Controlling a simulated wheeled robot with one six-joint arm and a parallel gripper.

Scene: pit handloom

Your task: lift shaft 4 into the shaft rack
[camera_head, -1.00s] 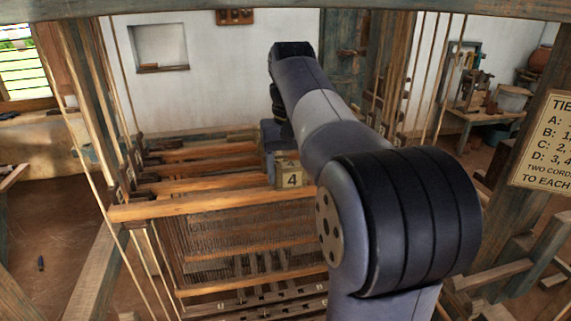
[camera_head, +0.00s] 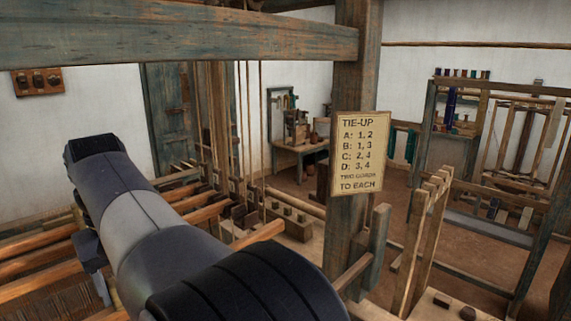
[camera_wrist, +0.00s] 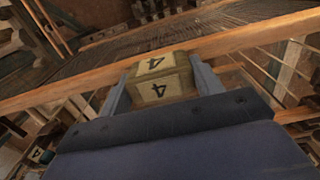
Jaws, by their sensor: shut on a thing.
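Shaft 4 shows in the wrist view as a long orange-brown wooden bar (camera_wrist: 254,37) with a pale block marked 4 (camera_wrist: 162,88) at its middle. My gripper (camera_wrist: 161,73) is shut on this block, one finger on each side. Dark mesh of heddles lies along the far side of the bar. A stand with notched posts (camera_head: 424,238), possibly the shaft rack, is at the right.
A thick loom post (camera_head: 352,215) bearing the tie-up sign (camera_head: 358,153) stands between my arm and the notched stand. A heavy beam (camera_head: 180,38) crosses overhead. Cords (camera_head: 244,125) hang right of my arm. Other wooden bars (camera_head: 38,242) lie at the left.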

